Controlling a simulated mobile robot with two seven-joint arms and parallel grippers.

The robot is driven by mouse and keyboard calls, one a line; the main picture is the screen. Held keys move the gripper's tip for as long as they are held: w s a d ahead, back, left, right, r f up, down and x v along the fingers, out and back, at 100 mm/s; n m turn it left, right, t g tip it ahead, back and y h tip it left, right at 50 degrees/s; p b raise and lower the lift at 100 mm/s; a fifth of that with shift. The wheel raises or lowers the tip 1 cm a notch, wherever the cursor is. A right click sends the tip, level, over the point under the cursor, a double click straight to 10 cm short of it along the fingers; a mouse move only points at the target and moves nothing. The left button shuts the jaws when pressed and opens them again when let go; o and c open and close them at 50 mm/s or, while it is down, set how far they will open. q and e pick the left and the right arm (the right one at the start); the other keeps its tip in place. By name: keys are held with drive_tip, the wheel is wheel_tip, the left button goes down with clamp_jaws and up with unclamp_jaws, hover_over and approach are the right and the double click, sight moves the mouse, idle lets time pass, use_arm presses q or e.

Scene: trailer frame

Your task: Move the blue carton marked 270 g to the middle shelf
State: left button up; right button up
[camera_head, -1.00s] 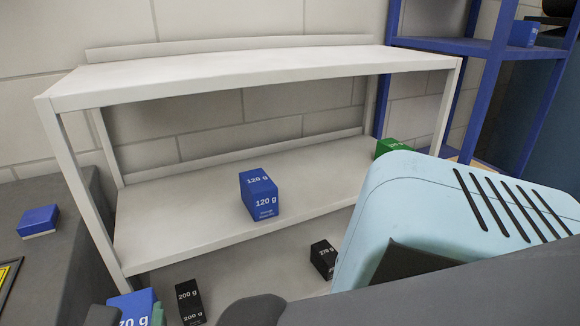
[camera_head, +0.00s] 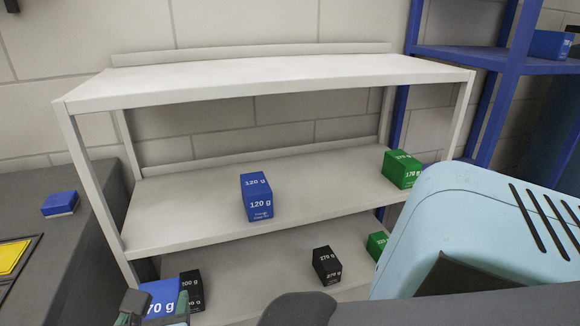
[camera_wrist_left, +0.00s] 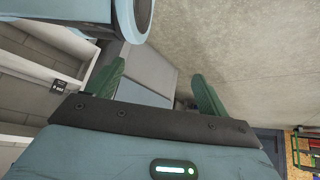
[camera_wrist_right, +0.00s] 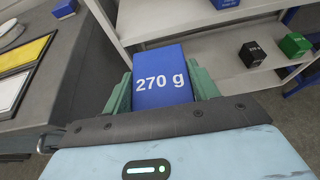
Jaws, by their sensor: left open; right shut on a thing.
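The blue carton marked 270 g (camera_wrist_right: 160,78) is held upright between the green fingers of my right gripper (camera_wrist_right: 160,92). In the head view the carton (camera_head: 160,300) shows at the bottom left, partly cut off, in front of the shelf unit's lower left corner. The middle shelf (camera_head: 180,205) of the white unit holds a blue 120 g carton (camera_head: 257,200) near its centre and a green 170 g carton (camera_head: 402,170) at its right end. My left gripper (camera_wrist_left: 160,88) is open and empty in the left wrist view, away from the shelves.
A black 200 g carton (camera_head: 194,290), a black 270 g carton (camera_head: 326,266) and a green carton (camera_head: 377,246) stand on the bottom shelf (camera_head: 255,285). The middle shelf is clear left of the 120 g carton. A dark table (camera_head: 60,240) stands left, with a small blue box (camera_head: 60,203).

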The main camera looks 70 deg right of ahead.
use_arm(q)
drive_tip(key=w+r+t+p, duration=0.1)
drive_tip(key=w+r+p, duration=0.2)
drive_tip(key=r+p, duration=0.6)
drive_tip(key=w+r+t+p, duration=0.2)
drive_tip(key=w+r+p, duration=0.2)
drive_tip(key=r+p, duration=0.4)
drive_tip(key=shift+w+a+r+p, duration=0.2)
drive_tip(key=shift+a+r+p, duration=0.2)
drive_tip(key=shift+r, duration=1.15)
use_arm(e)
drive_tip(key=w+d+r, duration=0.3)
drive_tip(key=w+d, duration=0.8)
drive_tip(key=d, duration=0.1)
drive_tip(key=shift+w+d, duration=0.15)
drive_tip(key=shift+d, duration=0.15)
drive_tip(key=shift+r+t, duration=0.15)
drive_tip(key=shift+t, duration=0.15)
